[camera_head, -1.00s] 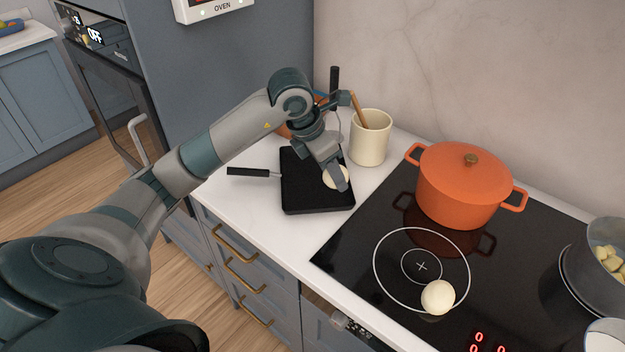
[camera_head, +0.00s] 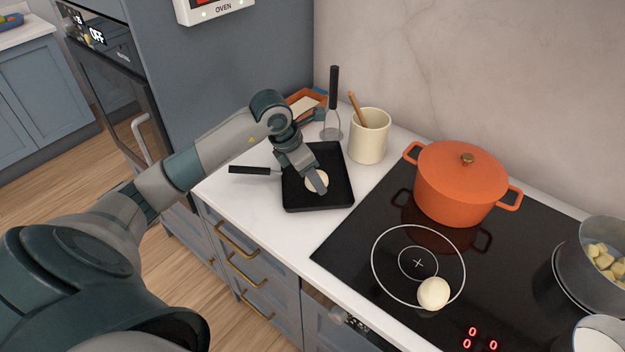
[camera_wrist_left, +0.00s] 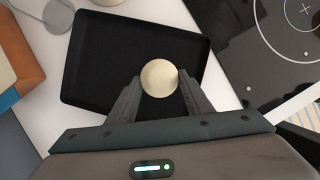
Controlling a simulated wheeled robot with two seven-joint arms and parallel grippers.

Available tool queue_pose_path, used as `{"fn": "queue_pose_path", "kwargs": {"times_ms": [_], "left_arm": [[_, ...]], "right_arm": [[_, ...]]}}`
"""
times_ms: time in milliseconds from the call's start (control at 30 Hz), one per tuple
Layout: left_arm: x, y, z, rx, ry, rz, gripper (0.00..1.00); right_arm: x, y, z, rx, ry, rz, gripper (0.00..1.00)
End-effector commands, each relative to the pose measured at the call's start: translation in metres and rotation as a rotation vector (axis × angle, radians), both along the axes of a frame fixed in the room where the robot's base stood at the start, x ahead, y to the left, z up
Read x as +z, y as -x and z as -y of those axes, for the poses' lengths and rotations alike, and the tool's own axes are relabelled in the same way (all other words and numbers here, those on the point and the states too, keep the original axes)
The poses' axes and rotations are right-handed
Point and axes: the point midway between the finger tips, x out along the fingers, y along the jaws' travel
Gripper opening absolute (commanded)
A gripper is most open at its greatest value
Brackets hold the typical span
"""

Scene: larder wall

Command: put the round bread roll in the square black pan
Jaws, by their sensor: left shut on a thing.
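The square black pan (camera_head: 333,160) sits on the white counter left of the hob, its handle pointing left. It also shows in the left wrist view (camera_wrist_left: 100,60). My left gripper (camera_head: 318,184) is over the pan, shut on a pale round bread roll (camera_head: 313,181). In the left wrist view the roll (camera_wrist_left: 160,77) lies between the two fingertips, with the black pan behind it. I cannot tell whether the roll touches the pan floor. A second pale round thing (camera_head: 433,293) rests on the hob near the front ring. My right gripper is not in view.
An orange pot (camera_head: 462,185) with a lid stands on the black hob (camera_head: 350,235). A cream crock (camera_head: 368,137) with a wooden utensil stands behind the pan, beside a black-handled utensil (camera_head: 333,90). An orange tray (camera_head: 303,103) is behind my arm. A grey pan of pale cubes (camera_head: 590,255) is at right.

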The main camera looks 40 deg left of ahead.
Motion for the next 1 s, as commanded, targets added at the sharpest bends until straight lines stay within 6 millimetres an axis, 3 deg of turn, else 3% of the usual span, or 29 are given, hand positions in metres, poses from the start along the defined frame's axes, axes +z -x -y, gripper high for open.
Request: {"fn": "queue_pose_path", "kwargs": {"times_ms": [200, 633, 667, 700, 1000], "left_arm": [[-0.019, 0.0, 0.0, 0.0, 0.0, 0.0, 0.24], [-0.025, 0.0, 0.0, 0.0, 0.0, 0.001, 0.24], [-0.023, 0.0, 0.0, 0.0, 0.0, 0.001, 0.53], [-0.023, 0.0, 0.0, 0.0, 0.0, 0.001, 0.63], [-0.023, 0.0, 0.0, 0.0, 0.0, 0.0, 0.65]], "right_arm": [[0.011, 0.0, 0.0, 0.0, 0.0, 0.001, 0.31], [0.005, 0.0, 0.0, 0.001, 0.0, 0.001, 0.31], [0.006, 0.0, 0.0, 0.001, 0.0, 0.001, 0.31], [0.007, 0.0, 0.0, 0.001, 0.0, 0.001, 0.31], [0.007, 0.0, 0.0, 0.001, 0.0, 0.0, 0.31]]}}
